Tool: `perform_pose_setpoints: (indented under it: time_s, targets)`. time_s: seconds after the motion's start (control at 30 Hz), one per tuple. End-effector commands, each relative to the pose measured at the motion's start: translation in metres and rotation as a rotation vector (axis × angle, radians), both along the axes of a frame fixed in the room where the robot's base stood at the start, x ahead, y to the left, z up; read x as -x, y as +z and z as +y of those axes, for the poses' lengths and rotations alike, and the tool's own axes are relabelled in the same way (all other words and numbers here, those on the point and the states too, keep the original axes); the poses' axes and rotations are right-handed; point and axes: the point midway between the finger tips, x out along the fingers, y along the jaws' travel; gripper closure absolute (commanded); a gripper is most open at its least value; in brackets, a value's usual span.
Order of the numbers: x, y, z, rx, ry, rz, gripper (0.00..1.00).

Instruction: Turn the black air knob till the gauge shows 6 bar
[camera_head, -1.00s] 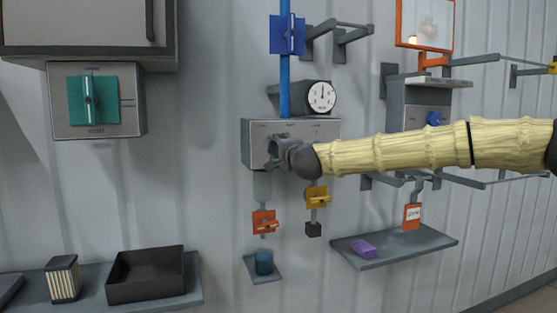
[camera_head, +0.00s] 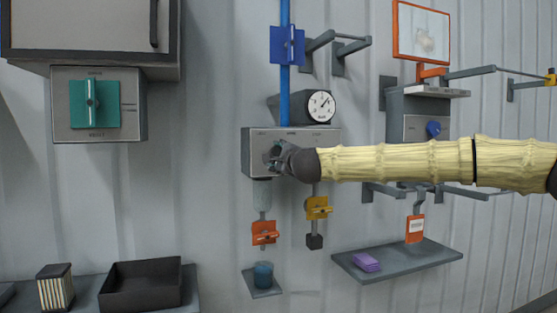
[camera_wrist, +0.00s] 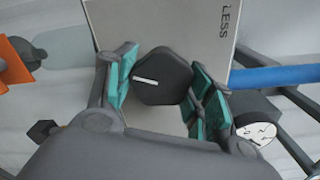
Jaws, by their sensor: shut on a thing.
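The black air knob (camera_wrist: 158,72) with a white pointer line sits on a grey control box (camera_head: 320,139), and the wrist view shows it between my fingers. My gripper (camera_wrist: 165,88) is shut on the knob, its green pads on either side of it. In the head view my gripper (camera_head: 277,156) is at the box's front and hides most of the knob. The round white gauge (camera_head: 321,106) stands above the box, its needle pointing up and right; its numbers are too small to read. The gauge also shows in part in the wrist view (camera_wrist: 257,131).
A blue pipe (camera_head: 285,85) with a blue valve (camera_head: 287,45) runs down to the box. Orange (camera_head: 264,233) and yellow (camera_head: 317,207) valves hang below it. A shelf (camera_head: 400,262) with a purple block is at lower right. A green switch (camera_head: 94,104) is at left.

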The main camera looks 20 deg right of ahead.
Motion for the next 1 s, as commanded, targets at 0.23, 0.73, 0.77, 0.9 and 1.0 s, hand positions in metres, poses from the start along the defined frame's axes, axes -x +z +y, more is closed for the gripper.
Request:
perform_pose_setpoints:
  time_s: [0.23, 0.73, 0.77, 0.9, 1.0]
  targets:
    - [0.000, -0.002, -0.001, -0.001, -0.001, 0.003, 0.71]
    - [0.000, -0.001, 0.000, 0.000, 0.000, 0.001, 0.25]
    - [0.001, -0.001, 0.000, 0.000, 0.000, 0.001, 0.25]
    - [0.010, 0.000, -0.001, 0.000, 0.000, 0.001, 0.25]
    - [0.024, 0.000, -0.001, 0.000, 0.000, 0.000, 0.25]
